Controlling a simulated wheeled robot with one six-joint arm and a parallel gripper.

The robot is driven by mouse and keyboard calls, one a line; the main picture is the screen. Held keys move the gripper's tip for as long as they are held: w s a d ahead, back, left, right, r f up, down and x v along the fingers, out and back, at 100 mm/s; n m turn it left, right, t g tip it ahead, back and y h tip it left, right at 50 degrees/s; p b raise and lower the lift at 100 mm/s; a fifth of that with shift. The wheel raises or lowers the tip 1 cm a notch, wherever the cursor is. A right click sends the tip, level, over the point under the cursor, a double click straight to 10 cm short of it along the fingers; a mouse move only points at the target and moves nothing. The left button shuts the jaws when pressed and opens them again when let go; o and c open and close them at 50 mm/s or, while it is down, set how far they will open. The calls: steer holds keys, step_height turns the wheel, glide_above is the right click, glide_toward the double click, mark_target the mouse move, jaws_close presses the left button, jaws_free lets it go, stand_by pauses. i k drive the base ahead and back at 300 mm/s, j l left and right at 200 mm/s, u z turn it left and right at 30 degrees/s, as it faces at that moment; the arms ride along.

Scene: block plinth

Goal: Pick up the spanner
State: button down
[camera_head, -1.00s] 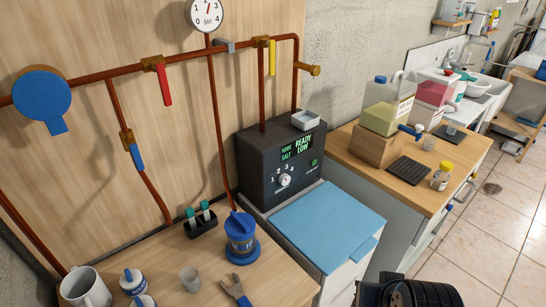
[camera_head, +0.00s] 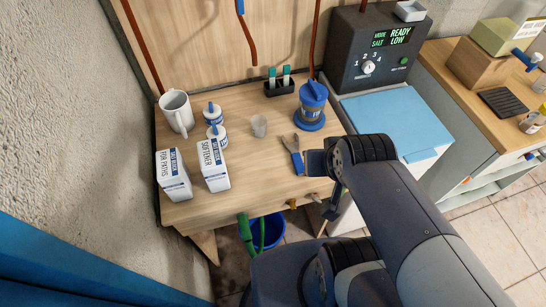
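The spanner (camera_head: 296,160) lies on the wooden bench top, right of its middle. It has a blue handle pointing toward the front and a grey forked jaw toward the back. My gripper (camera_head: 318,163) is just right of the spanner's handle in the picture, seen from behind and the side at the end of my dark arm. I cannot tell whether it touches the spanner. Its fingers are mostly hidden, so their opening does not show.
A mug (camera_head: 177,111), small tubs (camera_head: 213,114) and two cartons (camera_head: 214,164) stand left. A grey control box (camera_head: 375,50) and a blue-lidded cabinet (camera_head: 395,120) stand right.

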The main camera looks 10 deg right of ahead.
mark_target(292, 148)
steer(key=l+u, duration=0.45)
steer(key=l, duration=0.4)
steer(key=k+l+u, duration=0.1)
steer(key=l+u, duration=0.4)
steer(key=l, duration=0.35)
